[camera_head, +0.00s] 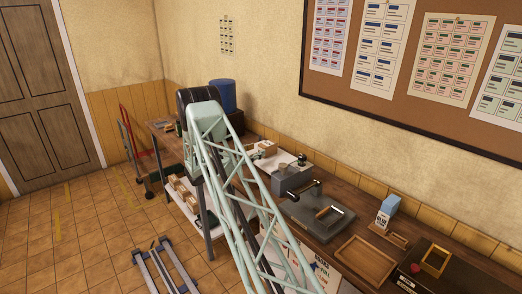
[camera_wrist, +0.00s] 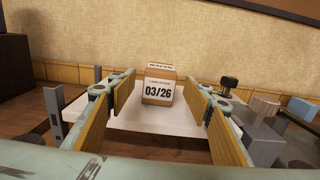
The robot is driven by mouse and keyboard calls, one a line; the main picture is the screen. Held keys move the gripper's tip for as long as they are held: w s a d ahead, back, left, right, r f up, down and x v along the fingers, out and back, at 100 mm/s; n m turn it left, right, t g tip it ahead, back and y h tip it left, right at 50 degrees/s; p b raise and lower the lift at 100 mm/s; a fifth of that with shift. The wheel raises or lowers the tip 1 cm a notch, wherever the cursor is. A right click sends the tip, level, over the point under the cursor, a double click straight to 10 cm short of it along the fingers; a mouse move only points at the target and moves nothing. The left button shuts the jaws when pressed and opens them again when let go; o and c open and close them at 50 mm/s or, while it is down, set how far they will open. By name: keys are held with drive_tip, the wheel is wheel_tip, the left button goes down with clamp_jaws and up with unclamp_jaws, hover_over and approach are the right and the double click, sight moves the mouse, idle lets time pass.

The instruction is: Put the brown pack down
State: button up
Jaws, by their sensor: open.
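The brown pack (camera_wrist: 158,86) is a small cardboard box with a white label reading 03/26. In the wrist view it sits upright on a white surface (camera_wrist: 125,119). My gripper (camera_wrist: 164,84) is open, with one yellow-padded finger on each side of the pack in the picture. Gaps show between the fingers and the pack, and it appears to stand just beyond the fingertips. In the head view a small brown box (camera_head: 267,147), likely the same pack, sits on the white surface behind my arm. My gripper cannot be made out there.
A grey block device with a black knob (camera_head: 292,176) stands right of the white surface. Further right are a dark grey plate press (camera_head: 318,218), a wooden tray (camera_head: 363,262) and a blue-and-white carton (camera_head: 387,210). A grey post (camera_wrist: 55,112) stands at the left.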

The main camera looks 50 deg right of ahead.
drive_tip(key=shift+v, duration=1.8)
drive_tip(key=shift+r, duration=0.15)
drive_tip(key=s+a+r+m+g+y, duration=0.1)
drive_tip(key=s+a+r+m+y, duration=0.15)
drive_tip(key=a+r, duration=0.45)
drive_tip(key=s+a+r+m+y, duration=0.1)
drive_tip(key=s+a+r+m, duration=0.15)
drive_tip(key=a+r, duration=0.45)
drive_tip(key=s+a+r+m+t+y, duration=0.1)
drive_tip(key=s+a+r+m+y, duration=0.35)
drive_tip(key=s+a+r, duration=0.85)
drive_tip(key=s+a+r+m+t+y, duration=0.2)
drive_tip(key=s+a+y, duration=0.1)
drive_tip(key=s+a, duration=0.7)
drive_tip(key=s+a+r+m+t+y, duration=0.1)
drive_tip(key=s+a, duration=0.8)
drive_tip(key=a, duration=0.9)
drive_tip(key=s+a+r+m+t+y, duration=0.2)
drive_tip(key=s+a, duration=0.8)
drive_tip(key=a, duration=0.5)
drive_tip(key=m+t+y, duration=0.1)
drive_tip(key=t+y, duration=0.1)
drive_tip(key=y, duration=0.1)
drive_tip(key=shift+s+r+t+y, duration=0.3)
drive_tip(key=shift+r+t, duration=0.05)
drive_tip(key=shift+t, duration=0.05)
